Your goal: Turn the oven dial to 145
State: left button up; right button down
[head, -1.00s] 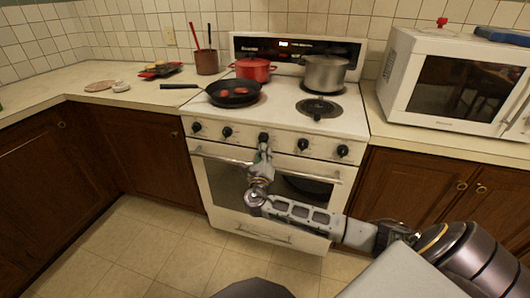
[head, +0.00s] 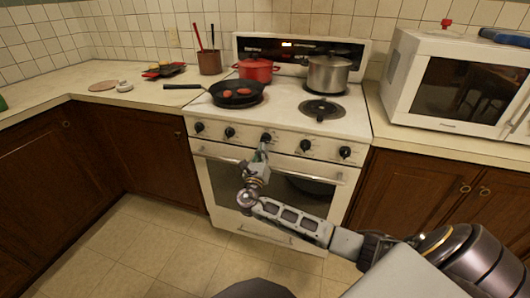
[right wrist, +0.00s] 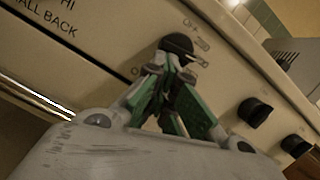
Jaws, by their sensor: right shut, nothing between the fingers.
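The white oven (head: 220,180) has a row of several black dials on its front panel. The middle dial (head: 266,138) is just above my right gripper (head: 263,148). In the right wrist view the dial (right wrist: 177,42) is right beyond the gripper's tips (right wrist: 172,62), which partly cover it. The gripper's fingers are closed together with nothing between them. I cannot tell whether the tips touch the dial. The dial's setting cannot be read. My left gripper is not in view.
A black pan (head: 236,94), a red pot (head: 257,69) and a steel pot (head: 328,74) stand on the stovetop. The oven door handle (head: 310,175) is below the dials. A white microwave (head: 455,80) stands on the right counter. Two other dials (right wrist: 254,112) (right wrist: 294,146) are nearby.

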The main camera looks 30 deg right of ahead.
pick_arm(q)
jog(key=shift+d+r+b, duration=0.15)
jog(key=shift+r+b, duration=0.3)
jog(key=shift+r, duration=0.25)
pick_arm(e)
jog(key=m, duration=0.2)
jog(key=w+m+g+h, duration=0.1)
jog(key=m, duration=0.1)
jog(key=a+r+m, duration=0.1)
jog(key=m, duration=0.1)
jog(key=shift+w+m+g+h, duration=0.15)
jog(key=shift+m+g+h, duration=0.25)
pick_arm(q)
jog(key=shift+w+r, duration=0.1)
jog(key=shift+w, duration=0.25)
